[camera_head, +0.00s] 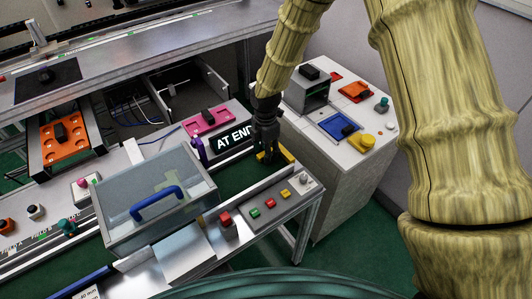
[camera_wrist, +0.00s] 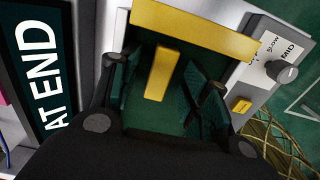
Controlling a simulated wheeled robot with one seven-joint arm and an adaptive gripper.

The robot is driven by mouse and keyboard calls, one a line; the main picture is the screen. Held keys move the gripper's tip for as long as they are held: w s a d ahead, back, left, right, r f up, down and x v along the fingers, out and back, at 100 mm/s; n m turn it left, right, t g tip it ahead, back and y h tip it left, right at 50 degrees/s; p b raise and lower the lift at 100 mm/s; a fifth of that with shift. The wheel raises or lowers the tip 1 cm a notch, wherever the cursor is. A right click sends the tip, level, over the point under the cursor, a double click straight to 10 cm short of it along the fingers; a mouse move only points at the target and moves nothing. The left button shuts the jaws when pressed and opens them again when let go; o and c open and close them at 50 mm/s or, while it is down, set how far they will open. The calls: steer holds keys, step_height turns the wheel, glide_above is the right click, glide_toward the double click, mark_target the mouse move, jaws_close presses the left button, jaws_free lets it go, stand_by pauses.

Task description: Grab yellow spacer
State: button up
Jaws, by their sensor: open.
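A yellow spacer shows in the wrist view as a wide flat bar (camera_wrist: 205,32) with a narrow yellow tab (camera_wrist: 160,74) standing out from it. In the head view its yellow edge (camera_head: 288,156) shows just beside and below my gripper (camera_head: 268,157), at the end of the grey bench; the rest is hidden behind the fingers. In the wrist view my gripper (camera_wrist: 168,88) is open, with a dark finger on each side of the tab. Gaps show between the tab and both fingers. The wide bar lies beyond the fingertips.
An "AT END" display (camera_head: 233,139) stands close left of my gripper. A button panel (camera_head: 270,203) is in front. A clear-walled box (camera_head: 155,200) stands at left.

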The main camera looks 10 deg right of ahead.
steer(key=shift+f, duration=0.15)
steer(key=c, duration=0.9)
